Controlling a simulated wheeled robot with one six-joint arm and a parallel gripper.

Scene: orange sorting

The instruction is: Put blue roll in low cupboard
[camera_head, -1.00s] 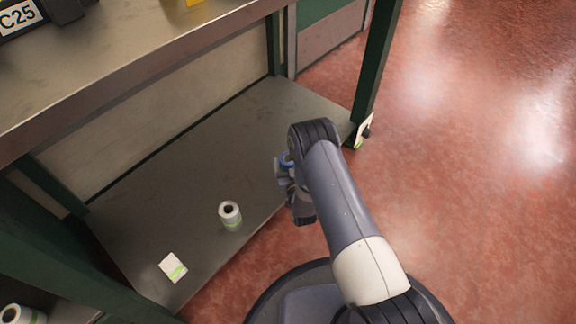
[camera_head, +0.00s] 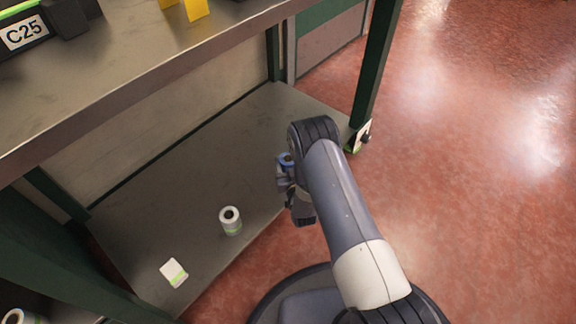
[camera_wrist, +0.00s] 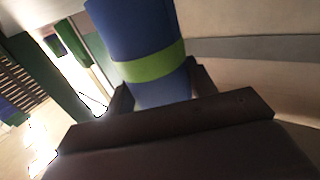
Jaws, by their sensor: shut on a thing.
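The blue roll (camera_wrist: 132,32) has a green band around it and fills the top middle of the wrist view. My gripper (camera_wrist: 160,90) is shut on it, with a dark finger on each side of its lower part. In the head view the blue roll (camera_head: 285,159) shows as a small blue piece beside my gripper (camera_head: 287,177), mostly hidden by my arm. The gripper is at the right front part of the low grey shelf (camera_head: 170,175) under the workbench. I cannot tell whether the roll touches the shelf.
A white roll (camera_head: 231,221) with a green band stands upright on the low shelf. A white and green box (camera_head: 173,272) lies near its front edge. The bench top (camera_head: 130,75) overhangs the shelf. A green post (camera_head: 375,70) stands at the right corner. Red floor lies right.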

